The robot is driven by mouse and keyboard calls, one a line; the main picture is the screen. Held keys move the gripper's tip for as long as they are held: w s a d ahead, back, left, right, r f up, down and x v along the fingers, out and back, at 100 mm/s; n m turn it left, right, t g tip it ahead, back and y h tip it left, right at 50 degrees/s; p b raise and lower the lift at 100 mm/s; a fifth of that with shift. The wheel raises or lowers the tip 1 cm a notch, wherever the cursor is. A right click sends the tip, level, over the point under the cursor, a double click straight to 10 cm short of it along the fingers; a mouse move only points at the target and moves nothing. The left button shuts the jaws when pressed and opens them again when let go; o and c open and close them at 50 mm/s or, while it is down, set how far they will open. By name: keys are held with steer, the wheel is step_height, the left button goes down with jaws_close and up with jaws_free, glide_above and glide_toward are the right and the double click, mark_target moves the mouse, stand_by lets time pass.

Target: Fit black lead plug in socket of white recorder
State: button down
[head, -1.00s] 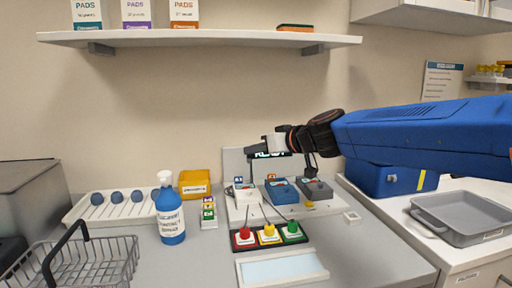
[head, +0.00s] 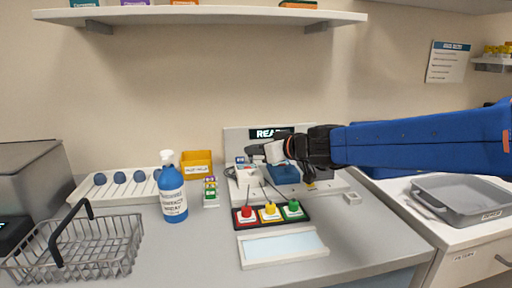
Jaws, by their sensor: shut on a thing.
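The white recorder (head: 246,175) stands on a pale base at the back of the bench, left in a row of recorders. My gripper (head: 258,153) reaches in from the right, just above and in front of the white recorder's upper right. It is shut on a small dark piece, which looks like the black lead plug; its outline blends with the dark fingers. The recorder's socket is too small to make out, and I cannot tell whether the plug touches it.
A blue recorder (head: 283,175) stands right of the white one, partly behind my gripper. In front lies a black tray (head: 273,226) with red, yellow and green knobs. A display panel (head: 270,133) rises behind.

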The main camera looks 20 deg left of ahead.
steer(key=shift+f, duration=1.1)
stand_by(2.7)
steer(key=c, duration=2)
jaws_free()
steer(key=shift+r, duration=0.15)
steer(key=shift+r, duration=1.85)
